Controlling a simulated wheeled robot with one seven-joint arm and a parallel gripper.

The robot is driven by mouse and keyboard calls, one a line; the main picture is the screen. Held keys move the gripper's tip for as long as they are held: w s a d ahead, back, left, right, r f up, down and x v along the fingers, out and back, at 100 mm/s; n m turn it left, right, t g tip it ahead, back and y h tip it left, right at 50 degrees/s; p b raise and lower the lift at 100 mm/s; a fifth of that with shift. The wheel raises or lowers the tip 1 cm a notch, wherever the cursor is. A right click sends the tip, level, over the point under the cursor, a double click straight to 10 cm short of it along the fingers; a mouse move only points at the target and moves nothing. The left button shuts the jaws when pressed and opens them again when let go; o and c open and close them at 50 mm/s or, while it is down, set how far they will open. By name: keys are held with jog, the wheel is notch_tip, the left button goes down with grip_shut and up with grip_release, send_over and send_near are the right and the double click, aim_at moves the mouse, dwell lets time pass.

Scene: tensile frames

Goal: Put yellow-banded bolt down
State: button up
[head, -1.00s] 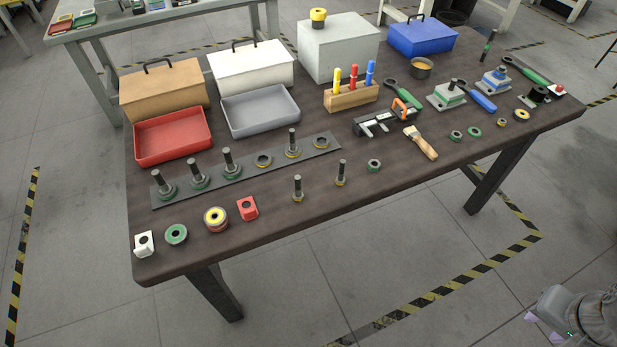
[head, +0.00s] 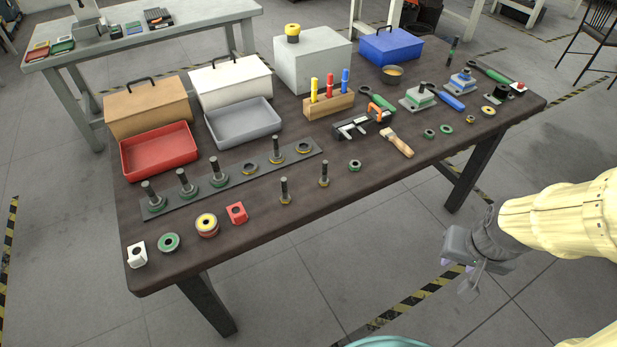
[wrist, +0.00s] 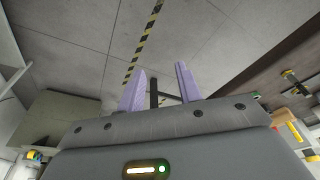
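Two yellow-banded bolts, a left one (head: 284,193) and a right one (head: 324,175), stand upright on the bare dark table in the head view. Another yellow-banded bolt (head: 275,152) stands in the long dark strip (head: 165,211), right of three green-banded bolts (head: 183,184). Two ringed places on the strip, one left (head: 250,168) and one right (head: 304,148) of that bolt, hold no bolt. My gripper (head: 478,280) is off the table's front right side, over the floor. In the wrist view its purple fingers (wrist: 160,80) are apart, with no held bolt visible.
Along the table's front lie a white block (head: 137,254), a green ring (head: 168,243), a yellow-red ring (head: 206,226) and a red block (head: 237,213). A clamp (head: 352,129) and a brush (head: 398,144) lie farther right. Red (head: 160,152) and grey (head: 243,124) trays stand behind the strip.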

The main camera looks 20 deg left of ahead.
jog(key=shift+w, duration=0.1)
dwell(0.3)
jog(key=w+a+f+n+t+y+b, duration=0.35)
jog(key=w+a+f+n, duration=0.3)
jog(key=w+f, duration=0.4)
jog(key=a+r+n+t+y+b, duration=0.2)
jog(key=a+n+y, duration=0.3)
jog(key=a+y, duration=0.6)
jog(key=shift+w+a+r+t+y+b, duration=0.35)
jog(key=shift+a+r+t+b, duration=0.05)
jog(key=shift+a+t, duration=0.35)
send_near(325, 173)
jog(key=x, duration=0.5)
jog(key=shift+w+r+p, duration=0.25)
jog(key=shift+w+p, duration=0.05)
jog(key=shift+w, duration=0.2)
